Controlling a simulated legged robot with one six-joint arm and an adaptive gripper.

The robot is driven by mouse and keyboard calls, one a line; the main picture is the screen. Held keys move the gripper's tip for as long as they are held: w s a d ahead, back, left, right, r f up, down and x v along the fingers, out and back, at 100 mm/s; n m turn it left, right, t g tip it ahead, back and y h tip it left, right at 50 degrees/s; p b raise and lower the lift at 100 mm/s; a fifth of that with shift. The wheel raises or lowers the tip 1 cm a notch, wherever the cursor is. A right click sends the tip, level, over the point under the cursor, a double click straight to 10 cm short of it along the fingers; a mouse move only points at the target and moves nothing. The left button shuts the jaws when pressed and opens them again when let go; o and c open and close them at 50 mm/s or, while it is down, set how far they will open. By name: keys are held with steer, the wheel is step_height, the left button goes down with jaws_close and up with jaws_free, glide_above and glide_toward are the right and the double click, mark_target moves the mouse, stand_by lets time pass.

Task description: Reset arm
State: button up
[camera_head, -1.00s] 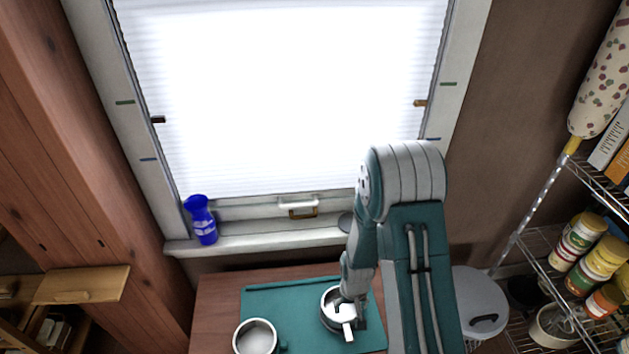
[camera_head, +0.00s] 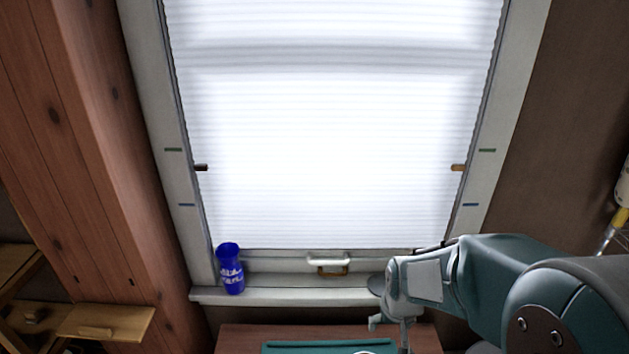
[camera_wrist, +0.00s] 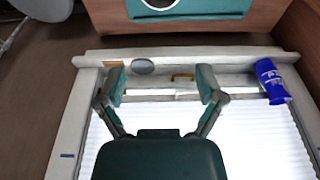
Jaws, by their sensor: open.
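My gripper (camera_head: 390,332) is at the lower right of the head view, beside the window sill and above the back of the table. Its two fingers are spread wide in the wrist view (camera_wrist: 161,84), with nothing between them. My arm comes in from the right, folded low across the picture. In the wrist view the scene is upside down, and the sill and blind show beyond the fingers.
A blue vase (camera_head: 230,269) stands on the left of the window sill (camera_head: 300,297). A grey disc (camera_wrist: 143,66) lies on the sill. The wooden table (camera_head: 235,338) bears a teal mat (camera_head: 330,345). A wooden shelf (camera_head: 105,322) juts out at left.

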steer(key=s+r+t, duration=0.3)
steer(key=s+r, duration=1.2)
steer(key=r, duration=0.2)
steer(key=shift+s, duration=0.25)
stand_by(1.1)
